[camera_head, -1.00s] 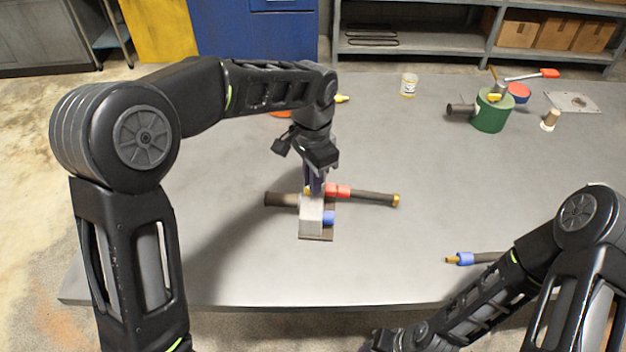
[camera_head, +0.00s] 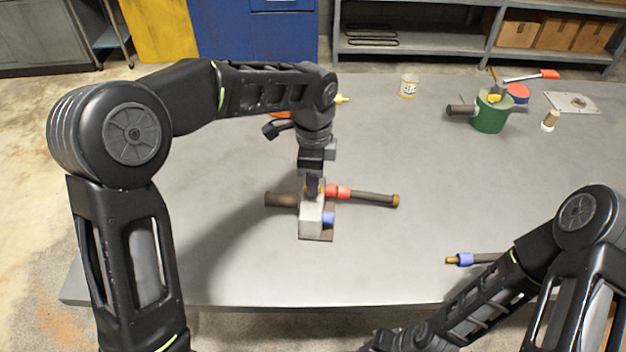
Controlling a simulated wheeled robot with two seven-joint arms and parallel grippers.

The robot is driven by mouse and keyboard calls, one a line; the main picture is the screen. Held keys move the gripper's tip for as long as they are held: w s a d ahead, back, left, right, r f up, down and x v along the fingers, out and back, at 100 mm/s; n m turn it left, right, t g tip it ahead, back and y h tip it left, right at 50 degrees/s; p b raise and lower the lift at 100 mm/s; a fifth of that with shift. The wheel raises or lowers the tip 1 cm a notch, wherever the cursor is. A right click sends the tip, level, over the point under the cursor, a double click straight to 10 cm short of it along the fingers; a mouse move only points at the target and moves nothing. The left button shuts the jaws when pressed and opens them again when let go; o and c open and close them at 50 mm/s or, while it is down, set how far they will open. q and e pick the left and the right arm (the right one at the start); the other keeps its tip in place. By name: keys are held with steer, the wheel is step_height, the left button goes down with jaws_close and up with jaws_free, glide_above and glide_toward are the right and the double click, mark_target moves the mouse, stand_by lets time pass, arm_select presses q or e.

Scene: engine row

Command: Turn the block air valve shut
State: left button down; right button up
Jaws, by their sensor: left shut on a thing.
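The grey block (camera_head: 312,219) sits on a small brown base on the table. A dark hose (camera_head: 281,199) joins its left side. A red collar (camera_head: 340,191) and a dark hose with a brass end run out to the right. A blue port (camera_head: 328,218) is on its lower right side.
A separate hose with a blue collar (camera_head: 465,259) lies near the front right, by my right arm. A green container (camera_head: 490,113), a small jar (camera_head: 408,86), a red-handled tool (camera_head: 535,75) and a metal plate (camera_head: 572,103) are at the back right. The table (camera_head: 420,150) is clear around the block.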

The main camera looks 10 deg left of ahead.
stand_by(0.3)
arm_select(q)
steer(key=c, duration=1.5)
jaws_free()
step_height(320, 180, up, 8)
steer(key=shift+f+b, duration=0.1)
steer(key=shift+b, duration=0.4)
